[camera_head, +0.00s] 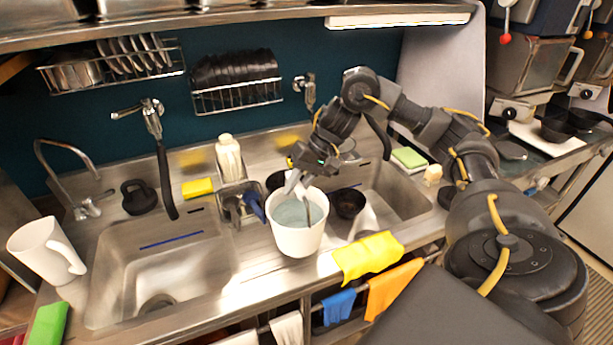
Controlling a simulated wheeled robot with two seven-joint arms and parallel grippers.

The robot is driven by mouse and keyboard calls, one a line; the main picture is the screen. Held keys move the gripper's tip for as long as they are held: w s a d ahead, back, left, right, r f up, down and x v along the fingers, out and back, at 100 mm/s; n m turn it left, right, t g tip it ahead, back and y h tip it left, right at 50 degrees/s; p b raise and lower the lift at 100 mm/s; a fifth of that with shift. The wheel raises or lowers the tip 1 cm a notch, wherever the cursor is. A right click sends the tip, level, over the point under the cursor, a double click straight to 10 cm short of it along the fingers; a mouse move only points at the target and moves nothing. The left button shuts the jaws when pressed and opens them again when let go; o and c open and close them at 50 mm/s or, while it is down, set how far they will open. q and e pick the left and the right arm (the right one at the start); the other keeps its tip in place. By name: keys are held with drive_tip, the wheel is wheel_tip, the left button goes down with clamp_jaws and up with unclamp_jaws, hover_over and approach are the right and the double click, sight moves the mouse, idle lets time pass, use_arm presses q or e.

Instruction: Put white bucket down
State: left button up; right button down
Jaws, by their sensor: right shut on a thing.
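The white bucket (299,238) stands upright at the front of the steel sink counter, between the two basins. It looks grey-blue inside. My right gripper (297,187) reaches down to the bucket's back rim from above and is shut on it. The arm comes in from the right. The bucket's base appears at the counter's front edge; I cannot tell whether it touches the surface. My left gripper is not in view.
A white pitcher (46,250) stands at the left. The left basin (150,265) is mostly empty. A black bowl (347,203) is close to the bucket's right. A yellow cloth (367,256) hangs over the front edge. A white bottle (229,157) stands behind.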

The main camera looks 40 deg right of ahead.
drive_tip(key=shift+w+a+f, duration=0.1)
drive_tip(key=shift+w+a, duration=0.05)
drive_tip(key=shift+a, duration=0.05)
drive_tip(key=shift+w+a+f+p, duration=0.15)
drive_tip(key=shift+f+p, duration=0.55)
drive_tip(key=shift+f, duration=1.1)
drive_tip(key=c, duration=1.3)
unclamp_jaws()
drive_tip(key=shift+f, duration=0.2)
drive_tip(key=shift+o, duration=0.2)
drive_tip(key=shift+r, duration=0.1)
drive_tip(key=v, duration=1.2)
drive_tip(key=shift+p, duration=0.4)
